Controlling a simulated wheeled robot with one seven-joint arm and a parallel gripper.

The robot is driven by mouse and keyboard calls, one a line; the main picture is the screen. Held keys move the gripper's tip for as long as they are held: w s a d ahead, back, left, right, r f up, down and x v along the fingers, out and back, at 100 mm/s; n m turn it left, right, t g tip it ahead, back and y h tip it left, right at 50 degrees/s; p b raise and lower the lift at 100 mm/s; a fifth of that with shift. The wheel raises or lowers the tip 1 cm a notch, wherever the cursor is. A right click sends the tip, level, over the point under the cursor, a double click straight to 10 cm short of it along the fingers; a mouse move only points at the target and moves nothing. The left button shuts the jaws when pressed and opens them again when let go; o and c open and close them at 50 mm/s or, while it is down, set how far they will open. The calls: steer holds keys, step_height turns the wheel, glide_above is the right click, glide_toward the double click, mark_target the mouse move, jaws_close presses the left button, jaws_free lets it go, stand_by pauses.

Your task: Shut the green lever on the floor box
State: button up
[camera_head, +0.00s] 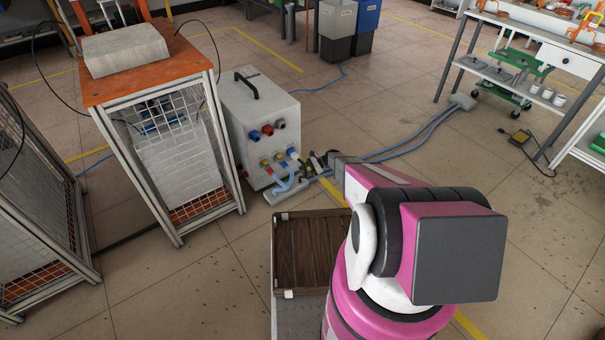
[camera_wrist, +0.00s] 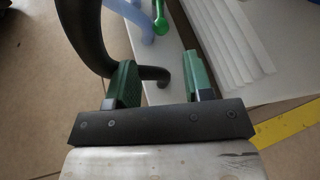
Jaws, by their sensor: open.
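The floor box (camera_head: 250,128) is a white cabinet with a black top handle and colored sockets and hoses on its front. In the wrist view, a bright green lever (camera_wrist: 160,20) shows at the top, beyond my fingertips, against a pale surface. I cannot make out the lever in the head view. My gripper (camera_wrist: 160,82) is open, its two green-padded fingers apart. A thick dark curved hose (camera_wrist: 85,35) passes by the left finger, and part of it shows between the fingers; I cannot tell whether it touches. In the head view my gripper is at the box's lower right, small and unclear.
A blue hose (camera_wrist: 135,17) and a white ribbed panel (camera_wrist: 230,40) lie close to my fingers. An orange-topped caged table (camera_head: 185,75) stands left of the box. Blue cables (camera_head: 410,142) cross the floor to the right. Open floor lies in front (camera_head: 215,290).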

mark_target(287, 180)
steer(key=shift+a, duration=0.1)
steer(key=x, duration=1)
steer(key=shift+a+f, duration=0.15)
steer(key=shift+a, duration=0.2)
jaws_close()
steer(key=shift+w+a+n+g, duration=0.15)
steer(key=shift+w+n+g, duration=0.25)
steer(key=shift+n+g, duration=0.35)
steer(key=shift+s, duration=0.1)
jaws_free()
